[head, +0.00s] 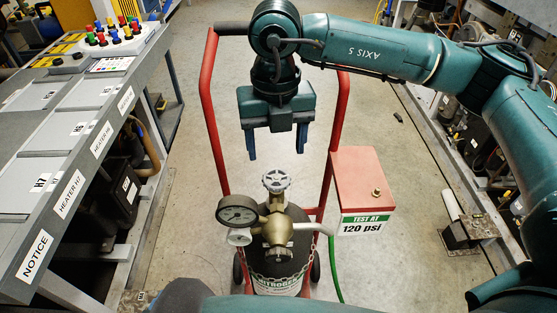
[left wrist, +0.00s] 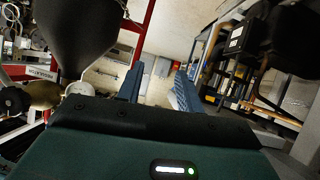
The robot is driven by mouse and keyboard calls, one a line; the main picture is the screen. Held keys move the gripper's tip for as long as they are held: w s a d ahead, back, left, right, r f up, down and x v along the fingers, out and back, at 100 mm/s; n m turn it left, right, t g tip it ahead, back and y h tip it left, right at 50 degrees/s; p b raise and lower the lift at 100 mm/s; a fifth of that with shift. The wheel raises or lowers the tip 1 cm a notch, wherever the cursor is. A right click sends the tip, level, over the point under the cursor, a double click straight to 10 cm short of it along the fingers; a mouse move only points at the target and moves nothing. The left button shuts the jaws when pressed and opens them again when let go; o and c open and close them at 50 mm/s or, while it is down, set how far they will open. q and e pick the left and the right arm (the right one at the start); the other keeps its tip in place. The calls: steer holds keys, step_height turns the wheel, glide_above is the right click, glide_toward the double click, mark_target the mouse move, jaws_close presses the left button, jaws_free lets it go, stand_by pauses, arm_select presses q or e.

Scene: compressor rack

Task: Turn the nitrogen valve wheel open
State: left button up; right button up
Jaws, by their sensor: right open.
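The nitrogen valve wheel (head: 276,181) is a small light-grey handwheel on top of the brass regulator (head: 277,229) of the dark nitrogen bottle (head: 277,282). My right gripper (head: 276,152) points down with its two blue fingers apart and empty. In the head view its fingertips appear just above the wheel; they do not touch it, and the depth gap is hard to judge. My left gripper (left wrist: 158,72) shows in the left wrist view, fingers apart with nothing between them. A dark rounded body (left wrist: 78,35), seemingly the bottle, is beside it at upper left.
A round gauge (head: 237,214) sits left of the wheel. The red cart frame (head: 211,110) rises around the bottle, with a red box (head: 362,180) labelled TEST AT 120 psi at right. A grey console (head: 60,150) fills the left. Open floor lies behind the cart.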

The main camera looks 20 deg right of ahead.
mark_target(276, 178)
step_height(276, 178, down, 7)
steer(key=b, duration=0.3)
steer(key=shift+f, duration=0.15)
steer(key=shift+m+p, duration=0.3)
steer(key=shift+p, duration=0.05)
steer(key=m+p, duration=0.2)
steer(key=m, duration=0.1)
steer(key=shift+r, duration=0.2)
steer(key=shift+f+m, duration=0.4)
steer(key=shift+m, duration=0.4)
steer(key=m+b, duration=0.1)
steer(key=m, duration=0.2)
steer(key=shift+f+b, duration=0.1)
steer(key=shift+b, duration=0.25)
steer(key=m, duration=0.2)
steer(key=shift+m+b, duration=0.3)
steer(key=shift+m, duration=0.1)
arm_select(q)
steer(key=shift+w+d+f+n, duration=0.15)
steer(key=shift+f+n, duration=0.15)
steer(key=shift+f, duration=0.7)
arm_select(e)
steer(key=shift+r+m, duration=0.2)
steer(key=shift+m, duration=1.2)
steer(key=c, duration=0.7)
